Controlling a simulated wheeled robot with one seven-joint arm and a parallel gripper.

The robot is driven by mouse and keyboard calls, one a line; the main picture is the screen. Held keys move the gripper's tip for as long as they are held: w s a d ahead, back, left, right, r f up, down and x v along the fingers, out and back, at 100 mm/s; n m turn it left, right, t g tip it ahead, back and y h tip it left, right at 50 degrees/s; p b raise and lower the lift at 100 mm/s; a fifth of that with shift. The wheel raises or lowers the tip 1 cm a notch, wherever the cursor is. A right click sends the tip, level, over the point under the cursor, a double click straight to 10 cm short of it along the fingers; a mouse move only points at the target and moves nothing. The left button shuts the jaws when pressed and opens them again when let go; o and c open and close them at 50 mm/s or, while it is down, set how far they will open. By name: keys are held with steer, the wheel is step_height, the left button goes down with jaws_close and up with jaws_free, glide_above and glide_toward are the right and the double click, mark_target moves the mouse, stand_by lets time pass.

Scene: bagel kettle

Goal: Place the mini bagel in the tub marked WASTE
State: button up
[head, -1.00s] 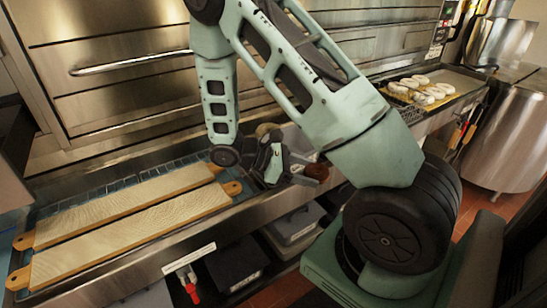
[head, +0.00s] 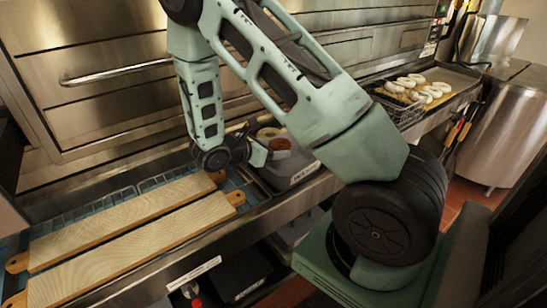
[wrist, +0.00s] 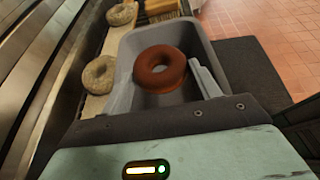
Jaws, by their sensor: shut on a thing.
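The mini bagel (wrist: 160,68) is a brown ring held between the fingers of my gripper (wrist: 165,76). In the head view my gripper (head: 272,152) is partly hidden by my arm, and the reddish-brown bagel (head: 281,144) shows at its tip. A grey tub (head: 298,172) with a light label on its front stands just beyond and below; the lettering looks like WASTE but is small. In the wrist view the bagel appears over the opening of the grey tub (wrist: 222,68). The exact height above its floor is hard to tell.
Pale bagels (wrist: 100,75) lie left of the tub in the wrist view. Two wooden boards (head: 130,225) lie on the counter at left. A wire basket (head: 402,108) and a tray of pale rings (head: 425,88) are at right. The oven front (head: 110,75) rises behind.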

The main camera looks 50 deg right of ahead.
steer(key=shift+f+p, duration=0.35)
steer(key=shift+f, duration=1.5)
steer(key=shift+s+a+f+b, duration=0.1)
steer(key=shift+s+f+b, duration=0.05)
steer(key=shift+f+b, duration=0.5)
steer(key=o, duration=0.8)
steer(key=shift+f, duration=0.1)
steer(key=shift+c, duration=0.2)
steer(key=shift+o, duration=1)
steer(key=shift+f, duration=0.1)
